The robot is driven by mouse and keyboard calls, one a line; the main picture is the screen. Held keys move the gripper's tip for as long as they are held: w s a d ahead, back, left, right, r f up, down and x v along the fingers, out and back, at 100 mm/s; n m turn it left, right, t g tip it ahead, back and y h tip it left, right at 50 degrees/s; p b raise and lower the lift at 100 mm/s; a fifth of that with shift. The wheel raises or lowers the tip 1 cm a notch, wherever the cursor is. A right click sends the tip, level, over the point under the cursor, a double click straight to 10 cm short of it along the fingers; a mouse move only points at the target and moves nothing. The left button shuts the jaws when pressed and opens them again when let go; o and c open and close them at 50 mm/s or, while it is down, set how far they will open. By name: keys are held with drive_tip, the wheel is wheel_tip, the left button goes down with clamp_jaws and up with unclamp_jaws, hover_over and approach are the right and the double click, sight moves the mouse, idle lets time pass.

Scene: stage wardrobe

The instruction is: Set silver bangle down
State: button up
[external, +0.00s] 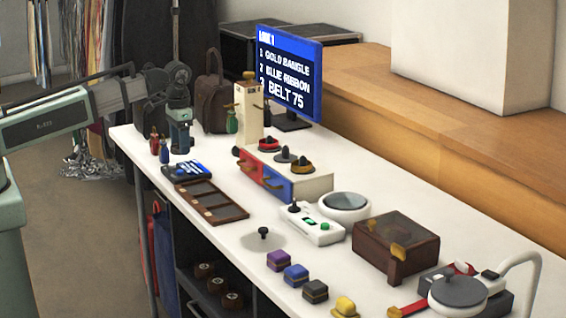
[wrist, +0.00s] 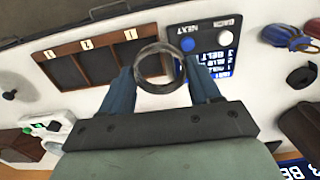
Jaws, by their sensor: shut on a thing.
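The silver bangle (wrist: 161,88) is a shiny grey ring between the two fingers of my gripper (wrist: 164,76) in the wrist view. My gripper is shut on it. In the external view my gripper (external: 181,149) is over the left end of the white table, close to the dark button pad (external: 187,172); the bangle is too small to make out there. In the wrist view the bangle lies between the three-compartment brown tray (wrist: 88,92) and the button pad (wrist: 232,75). Its exact height above the table cannot be told.
The tray (external: 243,216) looks empty. Small red and blue bottles (external: 164,157) stand beside my gripper. A screen (external: 290,72) lists gold bangle, blue ribbon and belt 75. A cream tower (external: 248,115) and a red-blue block with knobs (external: 312,187) stand behind.

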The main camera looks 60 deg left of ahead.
drive_tip(key=shift+a, duration=0.15)
drive_tip(key=w+d+m, duration=0.1)
drive_tip(key=w+d, duration=0.5)
drive_tip(key=d, duration=0.6)
drive_tip(key=w+d+m, duration=0.2)
drive_tip(key=w+d, duration=0.4)
drive_tip(key=d, duration=0.6)
drive_tip(key=w+d+m, duration=0.1)
drive_tip(key=w+d, duration=0.5)
drive_tip(key=d, duration=0.6)
drive_tip(key=n, duration=0.2)
approach(345, 205)
drive_tip(key=s+d+r, duration=0.2)
drive_tip(key=s+d, duration=0.1)
drive_tip(key=d, duration=0.1)
drive_tip(key=shift+f+n, duration=0.5)
drive_tip(key=shift+f, duration=1.9)
drive_tip(key=shift+f+n, duration=0.5)
drive_tip(key=shift+f, duration=1.9)
